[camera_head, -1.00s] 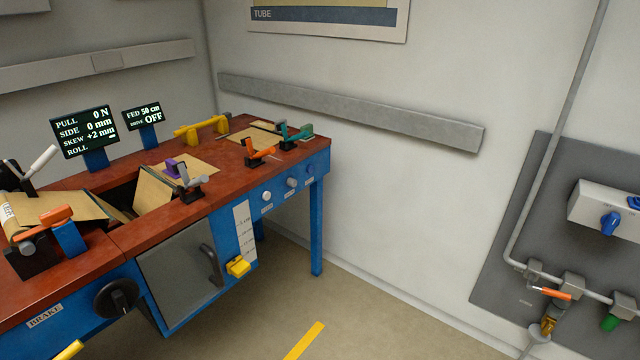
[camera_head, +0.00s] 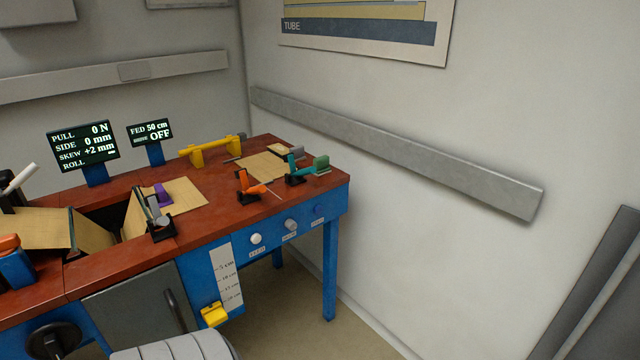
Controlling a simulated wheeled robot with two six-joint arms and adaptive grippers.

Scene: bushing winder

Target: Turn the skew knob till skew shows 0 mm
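The left display (camera_head: 83,146) reads PULL 0 N, SIDE 0 mm, SKEW +2 mm, with a ROLL line below. On the blue front of the bench, toward its right end, are a white knob (camera_head: 256,239), a grey knob (camera_head: 291,225) and a blue knob (camera_head: 319,209). Small labels sit under them, too small to read, so I cannot tell which is the skew knob. A black knob (camera_head: 54,340) is at the lower left on the bench front. Neither gripper shows in the view.
A second display (camera_head: 150,132) reads FED 50 cm and OFF. The red bench top (camera_head: 205,225) carries tan sheets, a yellow bar handle (camera_head: 212,149) and several orange, teal and grey tools. A yellow block (camera_head: 214,314) hangs below the scale strip.

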